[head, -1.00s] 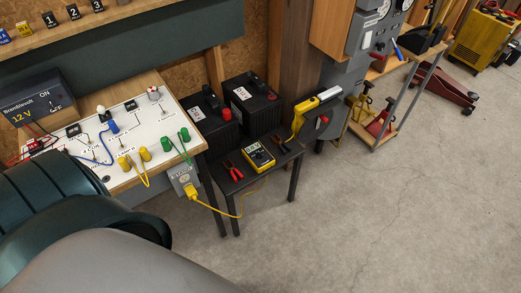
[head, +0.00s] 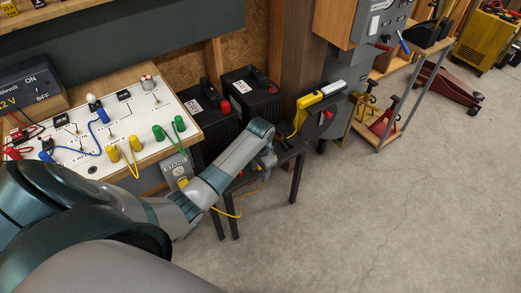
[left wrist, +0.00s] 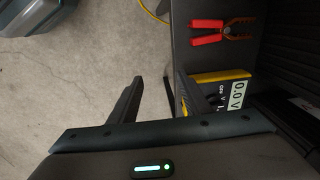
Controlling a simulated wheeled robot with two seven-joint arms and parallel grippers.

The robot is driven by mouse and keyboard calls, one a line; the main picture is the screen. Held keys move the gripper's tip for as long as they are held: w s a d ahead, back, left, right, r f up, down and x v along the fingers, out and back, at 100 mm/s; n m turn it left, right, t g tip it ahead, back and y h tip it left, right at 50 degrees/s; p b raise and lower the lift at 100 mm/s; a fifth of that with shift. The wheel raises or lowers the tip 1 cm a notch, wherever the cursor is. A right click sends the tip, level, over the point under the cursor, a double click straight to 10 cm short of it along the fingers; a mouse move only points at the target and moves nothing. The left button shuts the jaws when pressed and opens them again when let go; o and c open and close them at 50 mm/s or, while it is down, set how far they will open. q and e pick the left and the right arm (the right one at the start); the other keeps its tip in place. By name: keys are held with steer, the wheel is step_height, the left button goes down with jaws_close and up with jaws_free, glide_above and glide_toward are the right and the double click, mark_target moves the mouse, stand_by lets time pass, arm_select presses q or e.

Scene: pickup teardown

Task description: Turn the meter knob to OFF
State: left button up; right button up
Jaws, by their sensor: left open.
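The yellow meter (left wrist: 222,76) lies on the dark bench, at the right in the left wrist view, its display reading 0.0 V. Its knob is not clearly seen; the right-hand finger covers part of the meter's face. My left gripper (left wrist: 159,79) is open and empty, pointing down. One finger is over the meter's edge and the other is off to the left, over the floor. In the head view my left gripper (head: 266,162) is over the small bench, and the arm hides the meter. My right gripper is in neither view.
Black batteries (head: 250,98) stand behind. A yellow tool (head: 310,101) is at the bench's right end. A white circuit board (head: 145,115) is at the left. The floor (head: 370,220) at right is clear.

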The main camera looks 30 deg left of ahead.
arm_select(q)
steer(key=w+a+r, duration=0.3)
steer(key=w+r, duration=0.2)
steer(key=r, duration=0.3)
steer(key=w+a+r, duration=0.3)
steer(key=w+r, duration=0.2)
steer(key=r, duration=0.4)
steer(key=shift+w+a+m+g+h+b, duration=0.25)
steer(key=shift+a+m+g+h+b, duration=0.05)
steer(key=shift+a+g+b, duration=0.1)
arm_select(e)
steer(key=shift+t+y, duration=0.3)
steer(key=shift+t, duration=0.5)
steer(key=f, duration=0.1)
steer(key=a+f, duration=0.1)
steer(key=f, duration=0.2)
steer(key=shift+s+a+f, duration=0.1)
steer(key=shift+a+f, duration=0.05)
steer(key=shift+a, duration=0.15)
arm_select(q)
steer(key=shift+f, duration=0.15)
step_height(320, 180, down, 16)
steer(key=shift+r+b, duration=0.1)
steer(key=shift+b, duration=0.3)
steer(key=shift+f, duration=0.75)
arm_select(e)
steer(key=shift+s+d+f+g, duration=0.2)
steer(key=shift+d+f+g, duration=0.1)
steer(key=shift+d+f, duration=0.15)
